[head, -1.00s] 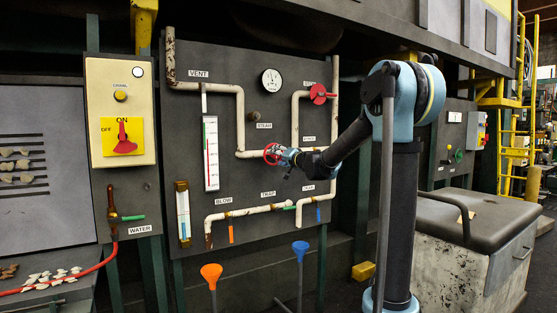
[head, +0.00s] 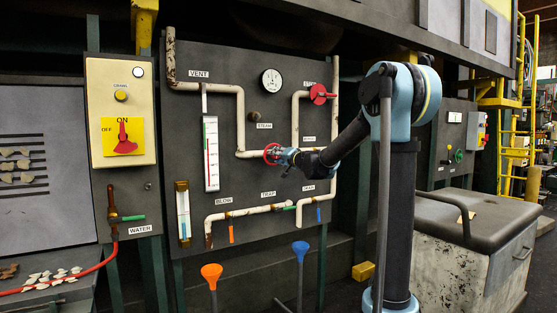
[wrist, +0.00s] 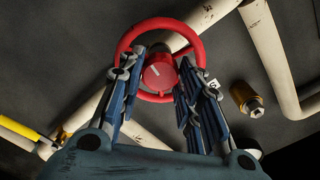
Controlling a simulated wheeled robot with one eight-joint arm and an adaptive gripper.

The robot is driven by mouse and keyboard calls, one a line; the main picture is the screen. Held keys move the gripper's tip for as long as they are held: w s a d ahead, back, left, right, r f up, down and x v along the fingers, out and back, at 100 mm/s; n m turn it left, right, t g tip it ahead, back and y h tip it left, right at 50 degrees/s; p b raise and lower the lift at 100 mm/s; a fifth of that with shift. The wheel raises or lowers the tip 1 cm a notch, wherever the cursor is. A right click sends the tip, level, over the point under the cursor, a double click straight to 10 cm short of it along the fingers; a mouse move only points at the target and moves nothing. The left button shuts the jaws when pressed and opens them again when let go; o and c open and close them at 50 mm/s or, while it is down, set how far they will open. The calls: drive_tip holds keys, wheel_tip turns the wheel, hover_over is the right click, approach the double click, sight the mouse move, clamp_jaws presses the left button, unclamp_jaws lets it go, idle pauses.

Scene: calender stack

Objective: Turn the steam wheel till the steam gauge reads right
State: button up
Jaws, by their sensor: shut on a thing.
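The red steam wheel (wrist: 198,47) sits on the white pipe, with a red hub that bears a pale mark. In the head view the wheel (head: 271,153) is partly covered by my gripper. My gripper (wrist: 160,80) has its two fingers on either side of the hub, within the wheel's lower part, and is shut on the wheel. It also shows in the head view (head: 283,156). The round white gauge (head: 272,80) is at the panel's upper middle, above the STEAM label (head: 264,126). Its needle stands near upright; the exact reading is too small to tell.
A second red wheel (head: 319,94) is at the upper right of the panel. White pipes (head: 240,115) run over the panel. A brass fitting (wrist: 246,100) is right of the wheel in the wrist view.

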drive_tip(key=shift+d+m, duration=0.1)
drive_tip(key=shift+m, duration=0.3)
drive_tip(key=o, duration=1.1)
drive_tip(key=shift+c, duration=0.2)
drive_tip(key=v, duration=1.2)
drive_tip(key=shift+f, duration=0.15)
drive_tip(key=s+d+f+n+g+h, duration=0.2)
drive_tip(key=s+d+f+g, duration=0.1)
drive_tip(key=s+f, duration=0.65)
drive_tip(key=s+d+f+n+g+h, duration=0.15)
drive_tip(key=s+d+f+g, duration=0.25)
drive_tip(key=s+f, duration=0.55)
drive_tip(key=s+d+f+n+g+h, duration=0.25)
drive_tip(key=s+f, duration=0.45)
drive_tip(key=s, duration=0.5)
drive_tip(key=s+d+f+m+g+h, duration=0.1)
drive_tip(key=s+d+f+g+h, duration=0.2)
drive_tip(key=s+d+f, duration=0.6)
drive_tip(key=s+d+h, duration=0.1)
drive_tip(key=s+d, duration=0.1)
drive_tip(key=s, duration=0.1)
drive_tip(key=shift+f, duration=0.2)
